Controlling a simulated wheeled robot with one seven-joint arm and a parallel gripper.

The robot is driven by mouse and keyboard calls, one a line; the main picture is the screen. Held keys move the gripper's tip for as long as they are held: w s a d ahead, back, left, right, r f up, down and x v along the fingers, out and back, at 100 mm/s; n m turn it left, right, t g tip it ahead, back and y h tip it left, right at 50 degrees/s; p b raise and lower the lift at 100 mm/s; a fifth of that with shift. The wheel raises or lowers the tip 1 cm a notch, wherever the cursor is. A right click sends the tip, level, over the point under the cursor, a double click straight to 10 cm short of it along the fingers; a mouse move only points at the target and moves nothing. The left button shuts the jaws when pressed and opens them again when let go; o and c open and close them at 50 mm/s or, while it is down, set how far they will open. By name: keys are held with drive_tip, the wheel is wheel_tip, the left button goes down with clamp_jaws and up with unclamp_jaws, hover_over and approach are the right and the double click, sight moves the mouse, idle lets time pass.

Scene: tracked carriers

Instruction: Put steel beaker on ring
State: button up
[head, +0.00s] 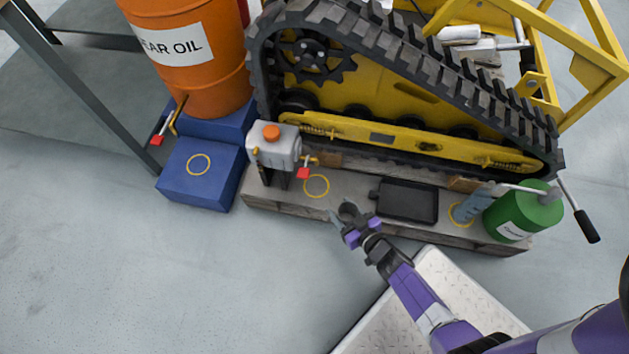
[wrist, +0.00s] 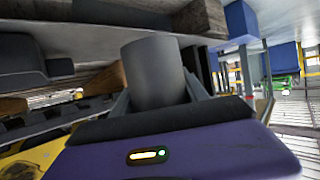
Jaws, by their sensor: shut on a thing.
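The steel beaker (head: 349,209) is a small dark grey cylinder held in my gripper (head: 346,217). In the wrist view the beaker (wrist: 154,72) stands between the two fingers (wrist: 160,95), which are shut on it. In the head view my gripper is just in front of the wooden bench, right of and nearer than a yellow ring (head: 316,186) on the bench top. A second yellow ring (head: 199,157) lies on the blue block. A third ring (head: 459,222) lies at the bench's right end, partly covered by a blue-grey item. The other two rings are bare.
A grey container with an orange cap (head: 274,146) and a red-handled tap stands left of the bench ring. A black tray (head: 407,200) lies right of it. A green can (head: 523,212) stands at the right end. A tracked carrier (head: 400,95) rises behind.

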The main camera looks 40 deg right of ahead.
drive_tip(key=w+d+b, duration=0.1)
drive_tip(key=w, duration=0.4)
drive_tip(key=w+d+b, duration=0.1)
drive_tip(key=w+b, duration=0.1)
drive_tip(key=w, duration=0.4)
drive_tip(key=w+d+b, duration=0.1)
drive_tip(key=w, duration=0.4)
drive_tip(key=shift+w+d, duration=0.25)
drive_tip(key=shift+w, duration=0.05)
wheel_tip(320, 180, down, 4)
drive_tip(key=b, duration=0.4)
drive_tip(key=shift+r, duration=0.25)
drive_tip(key=shift+f, duration=0.15)
drive_tip(key=o, duration=1.4)
drive_tip(key=shift+o, duration=0.2)
